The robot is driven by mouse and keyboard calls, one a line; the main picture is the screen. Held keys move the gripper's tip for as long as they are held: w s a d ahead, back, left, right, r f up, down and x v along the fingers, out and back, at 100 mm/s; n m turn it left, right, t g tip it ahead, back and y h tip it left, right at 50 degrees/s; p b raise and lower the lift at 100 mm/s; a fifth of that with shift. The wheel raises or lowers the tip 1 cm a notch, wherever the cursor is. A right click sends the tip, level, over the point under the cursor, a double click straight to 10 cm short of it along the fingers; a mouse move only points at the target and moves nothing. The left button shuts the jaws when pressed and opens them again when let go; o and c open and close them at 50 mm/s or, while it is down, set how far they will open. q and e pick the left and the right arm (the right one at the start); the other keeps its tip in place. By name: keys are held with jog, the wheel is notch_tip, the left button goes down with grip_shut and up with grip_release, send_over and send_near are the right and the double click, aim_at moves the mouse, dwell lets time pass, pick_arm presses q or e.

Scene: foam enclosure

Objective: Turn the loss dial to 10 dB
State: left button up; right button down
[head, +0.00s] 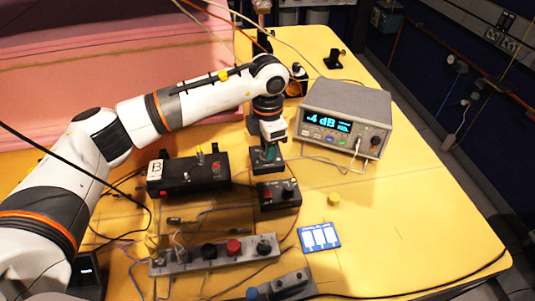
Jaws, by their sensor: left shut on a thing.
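My left gripper (268,150) points down at a small dark box (277,167) in the middle of the yellow table. Its jaws are shut on the knob of this box; the knob itself is mostly hidden by the fingers, and a bit of green shows there. I cannot read any scale on it. A grey meter (346,118) stands to the right of the gripper, and its cyan display (329,121) reads about 4 dB, possibly with a minus sign. My right gripper is not in view.
A black box marked B (188,174) and a smaller black box (278,195) stand near the gripper. A grey strip with several knobs (214,255), a blue card (319,237) and a yellow cap (333,199) lie nearer.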

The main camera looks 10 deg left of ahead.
pick_arm(q)
jog(key=m+b, duration=0.4)
jog(key=shift+f, duration=0.1)
jog(key=m+b, duration=0.2)
jog(key=m, duration=0.1)
jog(key=shift+m, duration=0.3)
jog(key=shift+r+m+b, duration=0.2)
jog(key=shift+m+b, duration=0.3)
jog(key=shift+m, duration=0.3)
jog(key=o, duration=1)
notch_tip(320, 180, up, 12)
jog(key=shift+b, duration=0.45)
